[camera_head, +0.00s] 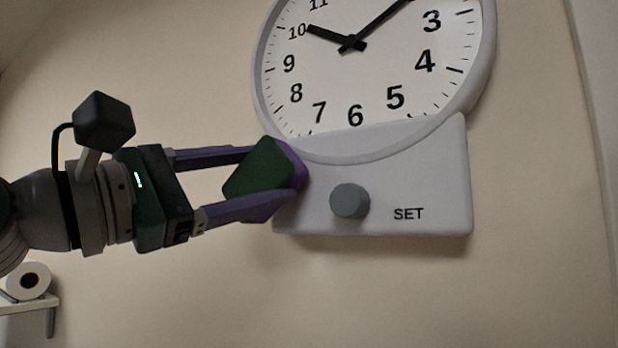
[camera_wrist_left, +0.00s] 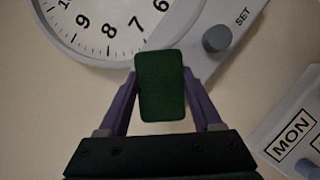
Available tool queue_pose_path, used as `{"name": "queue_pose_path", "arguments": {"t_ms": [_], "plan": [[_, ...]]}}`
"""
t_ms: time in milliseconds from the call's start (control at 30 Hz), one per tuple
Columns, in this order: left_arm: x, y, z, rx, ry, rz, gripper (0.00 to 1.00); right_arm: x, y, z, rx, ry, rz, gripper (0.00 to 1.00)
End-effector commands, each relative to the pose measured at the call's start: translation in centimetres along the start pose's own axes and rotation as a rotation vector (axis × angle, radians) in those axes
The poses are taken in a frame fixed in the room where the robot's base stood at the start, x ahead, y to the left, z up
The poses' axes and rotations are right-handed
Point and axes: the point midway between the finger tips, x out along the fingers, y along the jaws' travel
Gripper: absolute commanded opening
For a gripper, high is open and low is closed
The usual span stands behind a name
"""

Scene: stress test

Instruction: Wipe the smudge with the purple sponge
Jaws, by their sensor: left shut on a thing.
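My left gripper (camera_head: 274,177) comes in from the left and is shut on the sponge (camera_head: 258,172), a block with a dark green face and a purple far side. In the left wrist view, the sponge (camera_wrist_left: 160,86) sits between the two purple fingers and shows only its green face. In the head view it overlaps the lower-left edge of the clock's panel (camera_head: 400,165). I cannot tell whether it touches the panel or the wall. No smudge shows in either view; the sponge and gripper may hide it. My right gripper is not in view.
A large round wall clock (camera_head: 380,85) sits above the panel, which carries a grey knob (camera_head: 349,201) marked SET. The left wrist view shows a MON panel (camera_wrist_left: 292,135) at right.

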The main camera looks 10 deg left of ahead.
Motion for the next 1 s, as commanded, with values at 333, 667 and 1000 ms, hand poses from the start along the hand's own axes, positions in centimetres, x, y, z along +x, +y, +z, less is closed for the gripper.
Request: {"name": "queue_pose_path", "arguments": {"t_ms": [333,667,1000], "plan": [[-3.6,-0.1,1.4,0.000,0.001,-0.001,0.06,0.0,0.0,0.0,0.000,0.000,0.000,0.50],[-5.0,0.0,2.2,0.000,0.000,-0.001,0.06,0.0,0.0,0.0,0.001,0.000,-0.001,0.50],[-6.1,-0.2,2.5,0.003,0.001,-0.002,0.06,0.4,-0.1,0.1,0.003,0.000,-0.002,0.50]]}}
